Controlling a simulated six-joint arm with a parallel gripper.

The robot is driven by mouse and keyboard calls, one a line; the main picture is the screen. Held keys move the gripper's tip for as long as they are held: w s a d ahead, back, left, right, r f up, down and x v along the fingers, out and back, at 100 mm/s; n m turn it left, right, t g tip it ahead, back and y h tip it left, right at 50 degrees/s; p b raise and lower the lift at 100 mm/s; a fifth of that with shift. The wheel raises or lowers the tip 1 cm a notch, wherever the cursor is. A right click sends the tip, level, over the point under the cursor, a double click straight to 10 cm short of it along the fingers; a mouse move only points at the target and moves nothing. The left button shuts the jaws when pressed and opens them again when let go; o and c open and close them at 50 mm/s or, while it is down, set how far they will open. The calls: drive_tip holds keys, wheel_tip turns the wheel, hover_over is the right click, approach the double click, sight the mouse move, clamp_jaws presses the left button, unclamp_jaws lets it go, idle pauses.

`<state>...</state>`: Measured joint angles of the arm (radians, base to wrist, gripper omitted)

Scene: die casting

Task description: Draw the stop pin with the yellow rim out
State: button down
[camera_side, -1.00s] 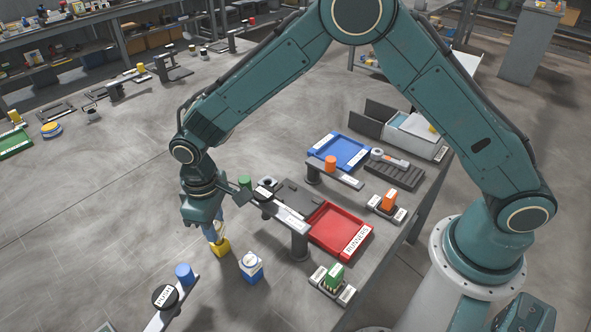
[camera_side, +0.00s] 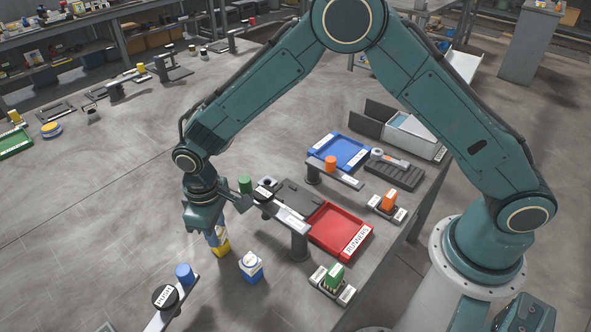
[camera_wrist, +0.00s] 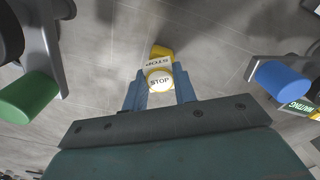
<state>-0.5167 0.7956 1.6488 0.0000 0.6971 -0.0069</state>
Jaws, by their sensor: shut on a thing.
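The stop pin with the yellow rim (camera_wrist: 160,80) has a round pale cap reading STOP. In the wrist view it sits between the two blue fingers of my gripper (camera_wrist: 160,88), which are shut on it. Behind it is its yellow block (camera_wrist: 162,50) with a STOP label. In the side view my gripper (camera_side: 214,240) reaches down at the yellow block (camera_side: 222,249), and its fingers hide most of the pin. How far the pin sits in the block I cannot tell.
A blue block with a white cap (camera_side: 251,266) stands close to the right. A PUSH button (camera_side: 165,296) and blue cylinder (camera_side: 185,273) are in front. A green cylinder (camera_side: 245,185) and a red RUNNERS tray (camera_side: 325,241) lie behind and right.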

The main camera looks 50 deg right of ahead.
drive_tip(key=shift+f, duration=0.25)
drive_tip(key=c, duration=1)
unclamp_jaws()
drive_tip(key=shift+c, duration=0.2)
drive_tip(key=shift+r, duration=0.1)
wheel_tip(320, 180, up, 14)
drive_tip(key=shift+f, duration=0.2)
